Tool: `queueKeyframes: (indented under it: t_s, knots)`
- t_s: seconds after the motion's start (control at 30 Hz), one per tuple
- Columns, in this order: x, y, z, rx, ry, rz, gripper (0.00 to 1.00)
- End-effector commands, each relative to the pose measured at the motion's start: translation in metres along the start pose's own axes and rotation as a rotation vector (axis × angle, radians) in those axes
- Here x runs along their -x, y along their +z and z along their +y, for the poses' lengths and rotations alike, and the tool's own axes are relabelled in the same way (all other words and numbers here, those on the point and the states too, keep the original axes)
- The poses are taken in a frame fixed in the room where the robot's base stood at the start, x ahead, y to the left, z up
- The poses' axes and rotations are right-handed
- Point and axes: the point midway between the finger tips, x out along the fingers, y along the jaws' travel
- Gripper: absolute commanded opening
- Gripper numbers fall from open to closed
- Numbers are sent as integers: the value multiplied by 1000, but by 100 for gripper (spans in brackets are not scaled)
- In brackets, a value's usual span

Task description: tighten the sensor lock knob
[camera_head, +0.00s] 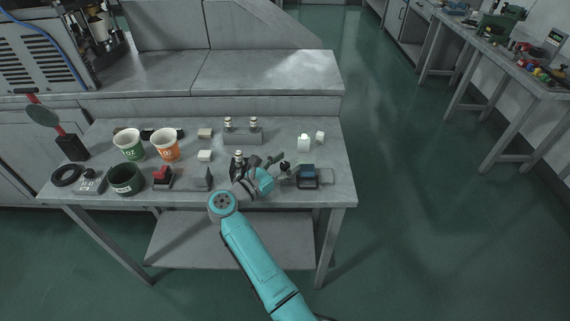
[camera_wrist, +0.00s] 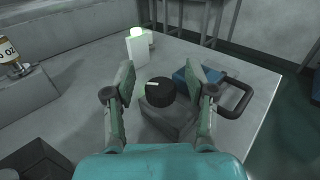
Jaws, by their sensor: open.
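The sensor lock knob is a round black knob with a white mark (camera_wrist: 160,90), set on a grey block (camera_wrist: 163,122) in the wrist view. In the head view the knob (camera_head: 285,166) is a small dark shape near the table's front right. My gripper (camera_wrist: 162,84) is open, with one finger on each side of the knob. I see gaps between the fingers and the knob; it is not held. In the head view my gripper (camera_head: 276,164) is over the front of the table, left of the knob, and its fingertips are small there.
A blue block with a dark handle (camera_wrist: 222,85) is close on the right of the knob. White containers (camera_wrist: 137,46) stand behind. Paper cups (camera_head: 130,145) and tools fill the table's left side. The table's right edge (camera_head: 347,165) is near.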

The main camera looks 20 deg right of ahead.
Motion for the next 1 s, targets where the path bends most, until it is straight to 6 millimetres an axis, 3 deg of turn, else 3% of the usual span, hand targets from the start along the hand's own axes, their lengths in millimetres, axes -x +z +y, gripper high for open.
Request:
queueKeyframes:
  t_s: [0.5, 0.7, 1.0]
  knots:
    - [0, 82, 0, -4, 0, 0, 56]
    - [0, 95, 0, -2, 0, 0, 56]
    - [0, 96, 0, -1, 0, 0, 56]
